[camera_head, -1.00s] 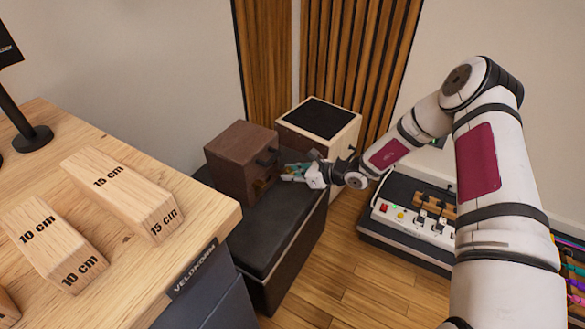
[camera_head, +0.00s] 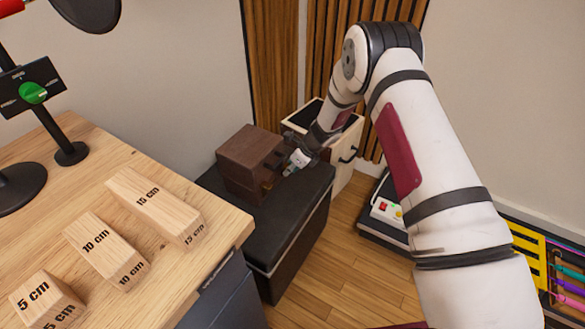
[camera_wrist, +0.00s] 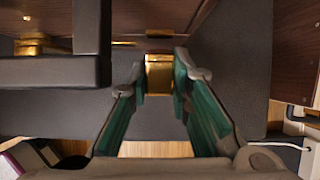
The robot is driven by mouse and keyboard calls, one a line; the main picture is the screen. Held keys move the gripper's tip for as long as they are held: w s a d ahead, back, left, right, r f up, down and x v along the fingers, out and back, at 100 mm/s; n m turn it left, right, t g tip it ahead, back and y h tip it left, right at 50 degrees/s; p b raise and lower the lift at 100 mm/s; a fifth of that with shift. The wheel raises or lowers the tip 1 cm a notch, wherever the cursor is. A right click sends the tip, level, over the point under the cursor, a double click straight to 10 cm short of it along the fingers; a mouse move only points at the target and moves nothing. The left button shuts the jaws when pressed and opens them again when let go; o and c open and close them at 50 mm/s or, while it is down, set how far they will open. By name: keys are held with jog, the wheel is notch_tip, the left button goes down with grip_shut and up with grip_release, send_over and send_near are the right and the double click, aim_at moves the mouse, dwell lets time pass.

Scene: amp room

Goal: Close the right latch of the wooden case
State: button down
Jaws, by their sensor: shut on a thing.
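The dark brown wooden case (camera_head: 245,160) stands on the black bench beside the wood-topped table. My gripper (camera_head: 290,167) is at the case's front face, on its right side in the head view. In the wrist view, my gripper (camera_wrist: 159,76) has its green-padded fingers on either side of a brass latch (camera_wrist: 159,70) and is shut on it. A second brass latch (camera_wrist: 31,46) shows at the left, partly behind the case's black handle (camera_wrist: 60,70). In the head view the latches are small and partly hidden by my gripper.
The black bench (camera_head: 285,225) has bare room in front of the case. A pale cabinet with a black handle (camera_head: 345,165) stands close behind my wrist. Wooden blocks (camera_head: 155,205) lie on the table (camera_head: 205,275) at left. A panel with buttons (camera_head: 387,210) is on the floor at right.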

jog(key=shift+w+a+r+g+h, duration=0.15)
jog(key=shift+a+g+h, duration=0.15)
jog(key=shift+h, duration=0.2)
dwell(0.4)
jog(key=c, duration=1.4)
grip_release()
jog(key=shift+c, duration=0.2)
jog(key=v, duration=1.2)
